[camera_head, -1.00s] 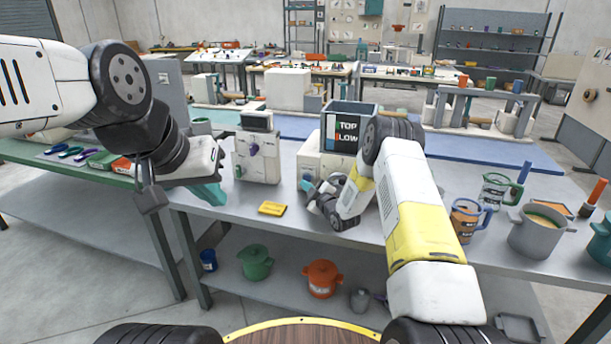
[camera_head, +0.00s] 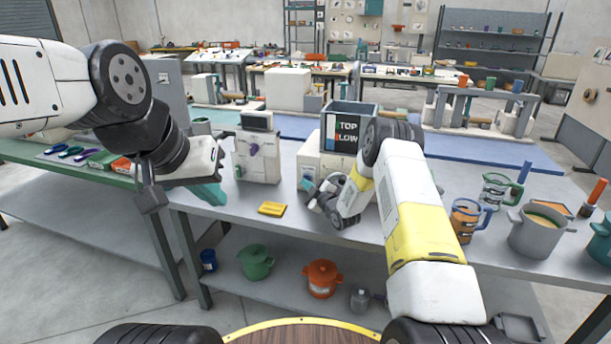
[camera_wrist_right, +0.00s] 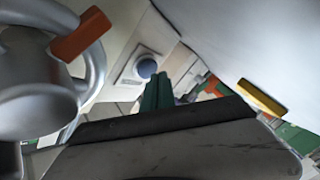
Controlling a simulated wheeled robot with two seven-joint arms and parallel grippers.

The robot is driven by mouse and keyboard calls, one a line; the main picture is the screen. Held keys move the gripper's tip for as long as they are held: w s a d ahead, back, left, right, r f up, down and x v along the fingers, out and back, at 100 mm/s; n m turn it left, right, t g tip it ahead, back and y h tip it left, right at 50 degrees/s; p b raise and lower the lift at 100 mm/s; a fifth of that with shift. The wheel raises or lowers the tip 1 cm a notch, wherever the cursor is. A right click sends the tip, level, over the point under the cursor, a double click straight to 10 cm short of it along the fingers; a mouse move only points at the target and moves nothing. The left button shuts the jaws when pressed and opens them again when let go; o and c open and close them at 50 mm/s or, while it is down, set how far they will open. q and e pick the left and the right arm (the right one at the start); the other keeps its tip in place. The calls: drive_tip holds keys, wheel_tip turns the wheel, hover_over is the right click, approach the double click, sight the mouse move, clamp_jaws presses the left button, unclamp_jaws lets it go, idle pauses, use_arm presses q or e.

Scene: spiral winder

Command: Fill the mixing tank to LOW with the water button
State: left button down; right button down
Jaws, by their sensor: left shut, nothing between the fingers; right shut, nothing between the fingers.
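The mixing tank (camera_head: 349,118) is a dark open-topped box on a pale machine (camera_head: 311,153). Its front is marked STOP and LOW; I cannot see its liquid level. A round blue button (camera_wrist_right: 146,68) sits on a pale square plate in the right wrist view. My right gripper (camera_head: 306,184) is shut and empty, low at the front of this machine. In the wrist view its green fingertips (camera_wrist_right: 160,82) point at the button, close to its lower edge; I cannot tell if they touch. My left gripper (camera_head: 212,194) is shut and empty, left of the other pale machine.
That pale machine (camera_head: 257,157) with a purple knob stands on the bench (camera_head: 225,208). A yellow block (camera_head: 272,209) lies near the bench's front edge. Mugs (camera_head: 467,222) and a grey pot (camera_head: 537,230) stand at the right. Lidded pots (camera_head: 321,279) sit on the lower shelf.

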drive_tip(key=shift+w+d, duration=0.15)
drive_tip(key=shift+w, duration=0.25)
idle(1.9)
idle(0.5)
drive_tip(key=shift+s+a, duration=0.3)
drive_tip(key=shift+s, duration=0.5)
drive_tip(key=shift+s, duration=0.1)
drive_tip(key=shift+s+a, duration=0.25)
drive_tip(key=shift+s, duration=0.5)
drive_tip(key=shift+s+a, duration=0.3)
drive_tip(key=shift+s, duration=0.5)
drive_tip(key=shift+s+a, duration=0.25)
drive_tip(key=shift+s, duration=0.5)
